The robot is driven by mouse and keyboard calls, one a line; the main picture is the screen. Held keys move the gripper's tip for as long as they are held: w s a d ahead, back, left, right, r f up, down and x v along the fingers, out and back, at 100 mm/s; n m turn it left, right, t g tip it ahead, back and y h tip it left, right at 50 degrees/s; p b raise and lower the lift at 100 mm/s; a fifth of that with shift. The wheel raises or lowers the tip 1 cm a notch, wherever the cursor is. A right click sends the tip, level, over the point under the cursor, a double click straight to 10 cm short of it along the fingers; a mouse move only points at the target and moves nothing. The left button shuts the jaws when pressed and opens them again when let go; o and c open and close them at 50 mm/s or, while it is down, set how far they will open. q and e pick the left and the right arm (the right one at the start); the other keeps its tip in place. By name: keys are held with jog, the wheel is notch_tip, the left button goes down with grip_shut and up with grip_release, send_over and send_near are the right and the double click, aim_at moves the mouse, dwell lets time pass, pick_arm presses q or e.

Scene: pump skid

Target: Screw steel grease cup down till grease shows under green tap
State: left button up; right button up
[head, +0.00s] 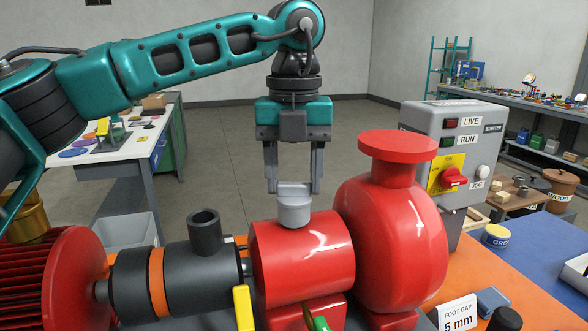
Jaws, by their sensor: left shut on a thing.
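The steel grease cup (294,211) stands upright on top of the red bearing housing (300,262), with a raised bar across its top. My left gripper (294,188) comes down from above and is shut on the cup, one finger on each side of its top. The green tap (319,323) is low on the front of the housing, partly cut off by the bottom edge of the picture. I cannot make out any grease under it. My right gripper is not in view.
The red pump casing (410,240) rises close to the right of the cup. A black coupling with a short upright pipe (205,232) and a yellow lever (243,308) are to the left. A grey control box (455,130) stands behind. A "FOOT GAP 5 mm" card (458,314) stands right.

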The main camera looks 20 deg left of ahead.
aim_at(294, 183)
pick_arm(q)
jog(key=m+p, duration=0.1)
jog(key=m, duration=0.5)
jog(key=shift+m+p, duration=0.3)
jog(key=m+p, duration=0.1)
jog(key=m, duration=0.4)
jog(key=shift+m, duration=0.4)
jog(key=o, duration=1)
jog(key=shift+o, duration=0.2)
notch_tip(294, 183, up, 13)
jog(key=shift+f, duration=0.1)
